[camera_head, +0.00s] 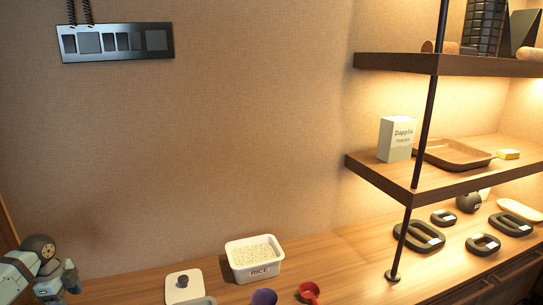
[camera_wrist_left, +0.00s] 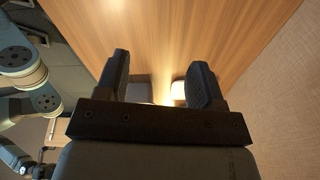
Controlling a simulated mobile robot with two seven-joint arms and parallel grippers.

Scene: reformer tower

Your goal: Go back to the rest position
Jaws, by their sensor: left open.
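My left gripper (camera_wrist_left: 160,82) is open in the left wrist view. Its two dark fingers stand apart over the wooden counter (camera_wrist_left: 165,30), with nothing held between them. In the head view, part of my left arm shows at the lower left corner, and its fingers cannot be made out there. My right gripper is in neither view.
A white rice container (camera_head: 254,258) stands on the counter with a white lid (camera_head: 184,286), a purple cup (camera_head: 264,297) and a red scoop (camera_head: 309,292) near it. Shelves (camera_head: 440,170) with a dark post (camera_head: 428,130) are at right. A dark panel (camera_head: 118,42) hangs on the wall.

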